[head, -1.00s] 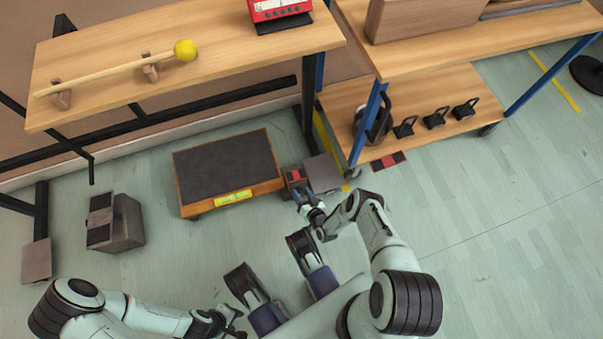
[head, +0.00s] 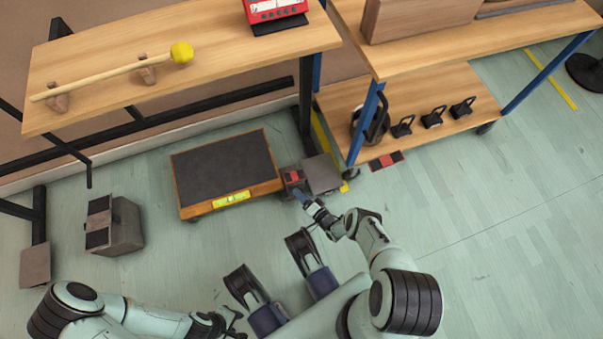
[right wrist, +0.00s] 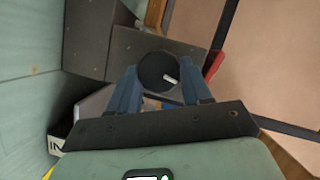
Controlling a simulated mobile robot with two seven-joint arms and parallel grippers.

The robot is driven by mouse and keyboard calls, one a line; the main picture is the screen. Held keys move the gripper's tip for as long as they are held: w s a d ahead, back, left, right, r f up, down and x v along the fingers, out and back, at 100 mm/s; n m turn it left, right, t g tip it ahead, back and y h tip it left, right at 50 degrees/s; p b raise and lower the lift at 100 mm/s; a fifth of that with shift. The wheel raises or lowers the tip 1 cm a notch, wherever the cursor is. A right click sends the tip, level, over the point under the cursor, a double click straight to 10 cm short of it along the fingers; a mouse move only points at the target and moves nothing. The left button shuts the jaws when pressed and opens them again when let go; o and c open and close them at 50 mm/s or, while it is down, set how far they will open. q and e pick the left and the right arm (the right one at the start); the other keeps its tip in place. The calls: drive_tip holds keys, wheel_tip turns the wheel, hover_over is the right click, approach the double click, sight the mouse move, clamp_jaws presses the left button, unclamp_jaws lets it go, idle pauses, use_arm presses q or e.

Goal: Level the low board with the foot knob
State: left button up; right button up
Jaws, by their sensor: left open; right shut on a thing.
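The low board (head: 225,168) has a dark top and wooden edges and lies on the floor in the head view. A yellow-green spirit level (head: 231,199) is on its front edge; I cannot read its bubble surely. The foot knob (right wrist: 157,72), black and round with a white mark, sits between the blue fingers of my right gripper (right wrist: 160,92) in the right wrist view. That gripper is shut on it, and in the head view it is at the board's right front corner (head: 300,193). My left gripper (head: 232,322) is open and empty, low in the head view, away from the board.
A grey block with a red-marked top (head: 293,176) and a grey plate (head: 322,173) are right of the board. A grey box (head: 122,226) stands to its left. A bench (head: 110,90) with a yellow-headed mallet (head: 115,72) overhangs behind. Floor in front is mostly clear.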

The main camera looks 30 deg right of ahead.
idle(0.3)
drive_tip(key=o, duration=1.1)
drive_tip(key=shift+w, duration=0.1)
drive_tip(key=shift+c, duration=0.2)
use_arm(q)
drive_tip(key=w+r+t+p, duration=0.2)
drive_tip(key=w+r+p, duration=0.2)
drive_tip(key=w, duration=0.3)
drive_tip(key=shift+w+d+r+m+t, duration=0.2)
drive_tip(key=shift+w+d+m+t, duration=0.1)
drive_tip(key=shift+d+t, duration=0.15)
use_arm(e)
drive_tip(key=v, duration=1.3)
drive_tip(key=shift+s, duration=0.25)
use_arm(q)
drive_tip(key=shift+s, duration=0.1)
use_arm(e)
drive_tip(key=shift+d, duration=0.1)
